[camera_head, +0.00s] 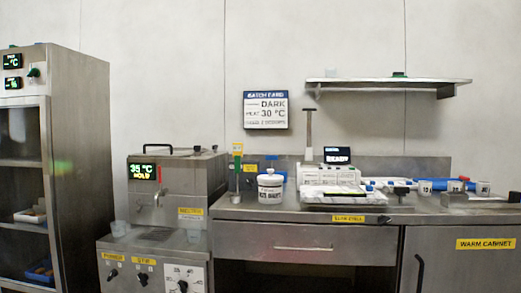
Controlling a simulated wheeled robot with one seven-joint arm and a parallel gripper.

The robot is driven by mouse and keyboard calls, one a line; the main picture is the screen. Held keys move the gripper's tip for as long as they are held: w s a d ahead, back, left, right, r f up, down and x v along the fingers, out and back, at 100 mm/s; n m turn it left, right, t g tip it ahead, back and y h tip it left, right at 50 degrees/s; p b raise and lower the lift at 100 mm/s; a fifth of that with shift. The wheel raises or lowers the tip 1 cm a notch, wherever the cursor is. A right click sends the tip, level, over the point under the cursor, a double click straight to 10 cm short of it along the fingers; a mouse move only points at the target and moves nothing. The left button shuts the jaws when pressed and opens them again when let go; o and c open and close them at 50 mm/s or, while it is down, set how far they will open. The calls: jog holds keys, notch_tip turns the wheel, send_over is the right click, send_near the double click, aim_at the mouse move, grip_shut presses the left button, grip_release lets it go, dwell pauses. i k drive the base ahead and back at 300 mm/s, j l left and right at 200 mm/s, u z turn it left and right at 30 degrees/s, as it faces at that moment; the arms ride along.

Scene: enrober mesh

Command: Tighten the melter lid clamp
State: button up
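The melter (189,190) is a steel box at the left of the bench, with a green display (142,171) reading 35 °C HOLD. Its lid lies flat on top and looks shut, with a black handle (158,147) at the left. A small dark fitting (197,149) shows near the lid's right side. It may be the lid clamp, but it is too small to tell, and so is whether it is tight. A tap with a red part (158,178) is on the melter's front. My gripper is not in view.
Control knobs (183,286) sit below the melter. A white tub (270,187) and a white device (329,174) stand on the steel counter (240,212) to the right. A tall cabinet (80,160) is at far left. A wall shelf (388,82) hangs upper right.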

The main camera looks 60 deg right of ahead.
aim_at(214, 148)
jog(key=i+l+z, duration=0.1)
jog(key=z, duration=0.4)
jog(key=i+l+z, duration=0.15)
jog(key=z, duration=0.3)
jog(key=i+z, duration=0.2)
jog(key=z, duration=0.3)
jog(key=i+z, duration=0.2)
jog(key=z, duration=0.25)
